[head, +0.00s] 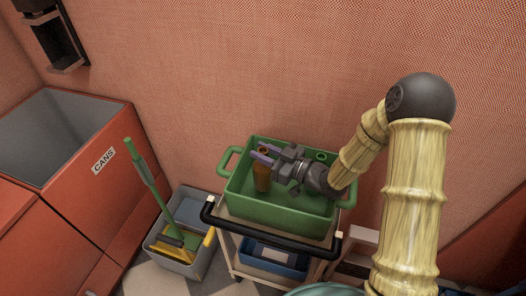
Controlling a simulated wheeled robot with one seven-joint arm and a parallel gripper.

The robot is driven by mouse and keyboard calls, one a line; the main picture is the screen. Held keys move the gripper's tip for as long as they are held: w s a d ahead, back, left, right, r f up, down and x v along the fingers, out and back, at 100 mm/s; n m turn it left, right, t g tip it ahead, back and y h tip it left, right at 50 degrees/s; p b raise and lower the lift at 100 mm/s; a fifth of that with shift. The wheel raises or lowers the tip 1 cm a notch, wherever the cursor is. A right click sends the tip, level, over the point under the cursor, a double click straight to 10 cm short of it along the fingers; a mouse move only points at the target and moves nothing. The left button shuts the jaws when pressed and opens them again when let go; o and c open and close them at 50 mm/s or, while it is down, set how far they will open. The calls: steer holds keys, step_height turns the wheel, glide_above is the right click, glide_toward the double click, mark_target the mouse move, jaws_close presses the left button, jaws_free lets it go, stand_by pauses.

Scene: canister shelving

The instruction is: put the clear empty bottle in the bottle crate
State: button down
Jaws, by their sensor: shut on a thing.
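My gripper (265,154) reaches into a green tub (290,221) from the right, with its purple fingers pointing left. The fingers are shut around the upper part of an amber-brown bottle (262,179), which stands upright at the left inside the tub. The bottle's lower end is inside the tub; I cannot tell whether it touches the floor. I see no bottle that is plainly clear. A green ring-shaped top (321,156) shows at the tub's back right, its body mostly hidden by my gripper. No crate is plainly recognisable as the bottle crate.
The tub rests on a cart with a black handle (268,231); a blue bin (262,259) sits on its lower shelf. A grey bin (181,264) with a green-handled tool stands left of it. A red bin marked CANS (120,175) is farther left. A wall closes the back.

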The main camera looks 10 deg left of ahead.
steer(key=shift+f, duration=0.25)
steer(key=c, duration=1.2)
jaws_free()
steer(key=shift+o, duration=0.2)
steer(key=shift+r, duration=0.1)
steer(key=shift+r+p, duration=0.4)
steer(key=shift+r, duration=0.15)
steer(key=v, duration=0.7)
steer(key=shift+d, duration=0.2)
steer(key=shift+s, duration=0.1)
